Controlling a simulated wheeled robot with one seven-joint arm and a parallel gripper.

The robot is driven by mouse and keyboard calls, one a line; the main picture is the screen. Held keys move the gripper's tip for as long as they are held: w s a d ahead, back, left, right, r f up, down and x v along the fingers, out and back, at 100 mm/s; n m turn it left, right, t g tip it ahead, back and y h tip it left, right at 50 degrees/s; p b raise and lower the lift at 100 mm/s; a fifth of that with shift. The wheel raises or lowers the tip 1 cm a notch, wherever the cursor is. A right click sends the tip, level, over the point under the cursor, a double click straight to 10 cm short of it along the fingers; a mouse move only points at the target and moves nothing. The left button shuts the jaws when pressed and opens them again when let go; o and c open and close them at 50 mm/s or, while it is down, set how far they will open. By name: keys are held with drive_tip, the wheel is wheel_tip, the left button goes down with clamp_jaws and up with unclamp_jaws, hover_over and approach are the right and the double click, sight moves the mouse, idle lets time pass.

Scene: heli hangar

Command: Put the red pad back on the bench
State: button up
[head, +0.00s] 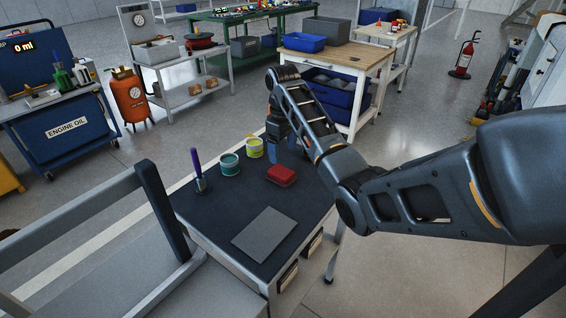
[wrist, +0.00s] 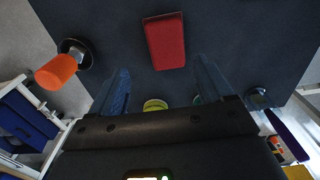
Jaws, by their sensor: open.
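The red pad (head: 281,175) lies flat on the dark top of a small grey workbench (head: 220,205). In the wrist view the red pad (wrist: 165,42) is at the upper middle, beyond the fingertips and untouched. My gripper (head: 284,150) is above the far part of this top, behind the pad in the head view. In the wrist view my gripper (wrist: 162,75) is open, with nothing between its blue fingers.
On the same top are a teal tin (head: 229,163), a yellow tin (head: 253,148), a purple-handled brush (head: 198,172) and a grey sheet (head: 264,233). An orange object (wrist: 57,71) shows left. A wooden-topped bench (head: 335,54) stands behind.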

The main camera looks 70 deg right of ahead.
drive_tip(key=shift+r+p, duration=1.3)
drive_tip(key=shift+r, duration=1.1)
